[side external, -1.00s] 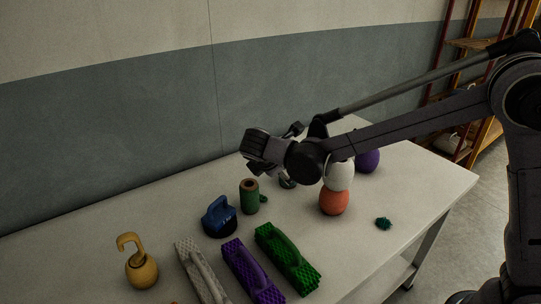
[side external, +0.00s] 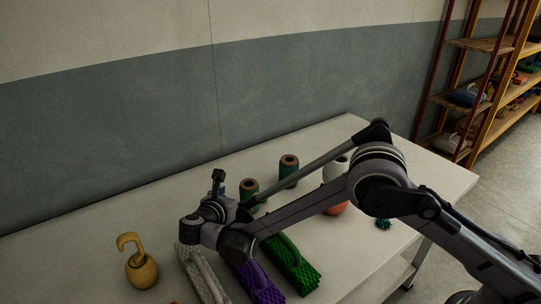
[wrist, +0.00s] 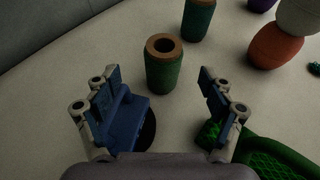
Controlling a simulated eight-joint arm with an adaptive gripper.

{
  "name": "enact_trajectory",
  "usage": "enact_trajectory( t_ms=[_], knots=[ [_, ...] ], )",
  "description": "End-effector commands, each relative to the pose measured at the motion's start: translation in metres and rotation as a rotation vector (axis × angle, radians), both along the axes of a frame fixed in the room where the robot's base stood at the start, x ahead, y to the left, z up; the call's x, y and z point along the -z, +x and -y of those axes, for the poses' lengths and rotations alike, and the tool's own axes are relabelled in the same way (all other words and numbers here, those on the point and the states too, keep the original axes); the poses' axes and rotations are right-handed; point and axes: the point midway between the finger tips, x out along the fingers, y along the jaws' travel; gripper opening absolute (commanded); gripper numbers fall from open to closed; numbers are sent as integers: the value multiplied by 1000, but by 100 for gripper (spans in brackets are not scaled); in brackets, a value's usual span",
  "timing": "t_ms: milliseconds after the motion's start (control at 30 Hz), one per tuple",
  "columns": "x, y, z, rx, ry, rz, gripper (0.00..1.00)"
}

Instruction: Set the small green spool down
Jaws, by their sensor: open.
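Two green spools with brown tops stand upright on the table. The nearer one (wrist: 164,68) is centred beyond my open fingertips in the wrist view, and its top shows in the side view (side external: 249,185). The farther one (wrist: 198,20) is darker, cut off by the wrist picture's top edge, and shows in the side view (side external: 289,172). They stand apart. My gripper (wrist: 162,82) is open and holds nothing. In the side view my gripper (side external: 216,192) is left of both spools. I cannot tell which spool is called small.
A blue handled block (wrist: 128,122) is beside my left finger. A green brush (wrist: 262,155) is by the right finger. A white float (side external: 335,172) sits on an orange one (wrist: 275,47). A yellow hooked weight (side external: 141,272) stands left. Purple and grey brushes are partly hidden.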

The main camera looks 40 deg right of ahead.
Motion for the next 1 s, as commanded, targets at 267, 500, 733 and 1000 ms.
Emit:
enact_trajectory(
  t_ms=[267, 500, 733, 1000],
  knots=[
    [12, 17, 23, 2, 2, 1, 82],
    [21, 27, 43, 4, 2, 1, 82],
    [31, 41, 62, 1, 2, 2, 82],
    [32, 41, 62, 0, 2, 1, 65]
  ],
)
